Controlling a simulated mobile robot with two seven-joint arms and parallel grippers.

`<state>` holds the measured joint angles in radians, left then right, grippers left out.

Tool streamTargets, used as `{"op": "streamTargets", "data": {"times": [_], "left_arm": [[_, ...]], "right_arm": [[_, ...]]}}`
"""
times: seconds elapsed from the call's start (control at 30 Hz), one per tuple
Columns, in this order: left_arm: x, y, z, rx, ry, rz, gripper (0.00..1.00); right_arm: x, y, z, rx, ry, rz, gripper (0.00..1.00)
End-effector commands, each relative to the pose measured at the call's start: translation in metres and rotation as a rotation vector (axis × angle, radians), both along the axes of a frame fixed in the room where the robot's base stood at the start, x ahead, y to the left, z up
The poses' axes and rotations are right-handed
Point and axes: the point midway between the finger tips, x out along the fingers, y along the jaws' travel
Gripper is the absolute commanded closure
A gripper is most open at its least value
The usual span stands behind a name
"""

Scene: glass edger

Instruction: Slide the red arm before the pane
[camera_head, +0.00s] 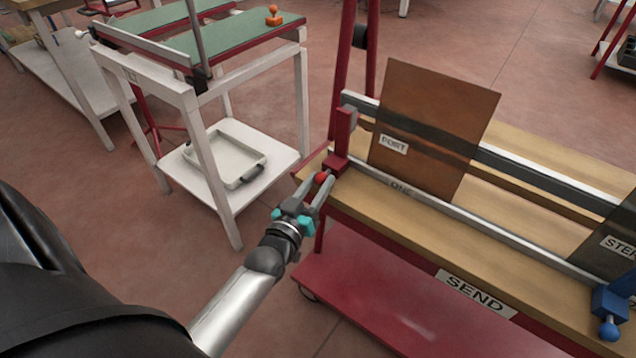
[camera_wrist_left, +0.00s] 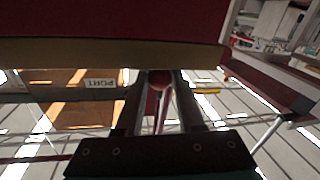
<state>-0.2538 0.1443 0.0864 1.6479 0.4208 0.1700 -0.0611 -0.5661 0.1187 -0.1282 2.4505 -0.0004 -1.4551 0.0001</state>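The red arm (camera_head: 341,142) is a short upright bracket at the left end of the rail on the wooden bench, with a red ball knob (camera_head: 320,177) low on its front. The brown pane (camera_head: 432,112), labelled PORT, stands upright just right of it. My left gripper (camera_head: 319,182) reaches the knob from the front left. In the left wrist view the knob (camera_wrist_left: 160,79) fills the gap between the fingertips, which appear closed on it. The pane (camera_wrist_left: 85,103) also shows there, left of the fingers. My right gripper is not in view.
A blue arm (camera_head: 610,303) with a blue knob sits at the rail's right end, by a dark pane (camera_head: 610,240) with a partly cut-off label. The metal rail (camera_head: 480,221) between is clear. A red shelf marked SEND (camera_head: 390,295) lies below. A white cart (camera_head: 165,90) stands left.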

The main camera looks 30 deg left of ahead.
Motion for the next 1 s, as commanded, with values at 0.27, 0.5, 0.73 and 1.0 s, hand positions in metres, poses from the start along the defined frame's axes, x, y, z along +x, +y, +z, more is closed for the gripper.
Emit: {"op": "streamTargets", "data": {"times": [0.27, 0.5, 0.73, 1.0], "left_arm": [[-0.0002, -0.0001, -0.0002, 0.0, 0.0, 0.0, 0.96], [-0.0003, -0.0001, -0.0002, 0.0, 0.0, 0.0, 1.0], [-0.0003, 0.0, -0.0003, 0.0, 0.001, 0.0, 1.0], [-0.0003, 0.0, -0.0004, 0.0, 0.001, 0.0, 1.0]], "right_arm": [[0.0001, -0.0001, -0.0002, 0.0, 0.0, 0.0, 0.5], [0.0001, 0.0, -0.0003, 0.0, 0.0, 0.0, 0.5], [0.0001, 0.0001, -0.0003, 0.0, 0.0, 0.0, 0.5], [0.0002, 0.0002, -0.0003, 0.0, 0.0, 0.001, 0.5]]}}
